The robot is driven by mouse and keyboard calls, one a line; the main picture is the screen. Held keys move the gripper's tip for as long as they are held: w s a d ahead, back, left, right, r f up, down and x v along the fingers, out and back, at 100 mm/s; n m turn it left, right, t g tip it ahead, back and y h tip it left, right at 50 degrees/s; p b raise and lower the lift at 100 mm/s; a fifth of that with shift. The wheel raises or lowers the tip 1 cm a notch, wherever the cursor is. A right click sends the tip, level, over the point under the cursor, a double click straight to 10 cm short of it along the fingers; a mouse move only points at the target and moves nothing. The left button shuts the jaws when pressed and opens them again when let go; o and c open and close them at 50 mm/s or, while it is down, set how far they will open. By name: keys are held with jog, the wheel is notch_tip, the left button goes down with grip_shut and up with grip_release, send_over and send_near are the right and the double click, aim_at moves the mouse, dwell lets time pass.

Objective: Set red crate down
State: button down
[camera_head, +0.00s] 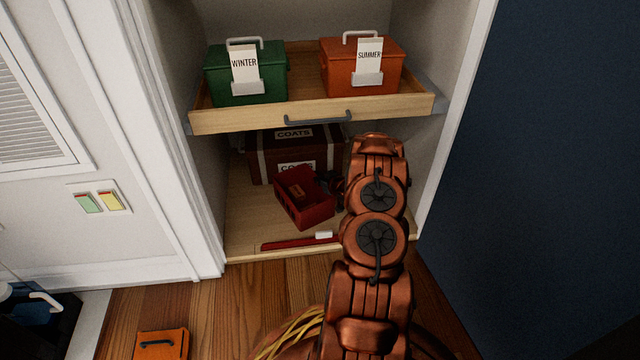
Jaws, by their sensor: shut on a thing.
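The red crate (305,203) is a small open-topped box, turned at an angle, in the lower part of the closet. It is in front of the dark red COATS box. My gripper (334,186) is shut on the crate's right side, and my copper-coloured arm hides part of the gripper. I cannot tell whether the crate's bottom touches the wooden closet floor (246,222).
The COATS box (262,160) stands behind. Above, a pulled-out wooden tray (240,120) holds a green WINTER box (218,78) and an orange SUMMER box (335,75). A red strip (290,244) lies along the front edge. White door frames flank the opening.

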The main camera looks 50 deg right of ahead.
jog(key=c, duration=1.3)
grip_release()
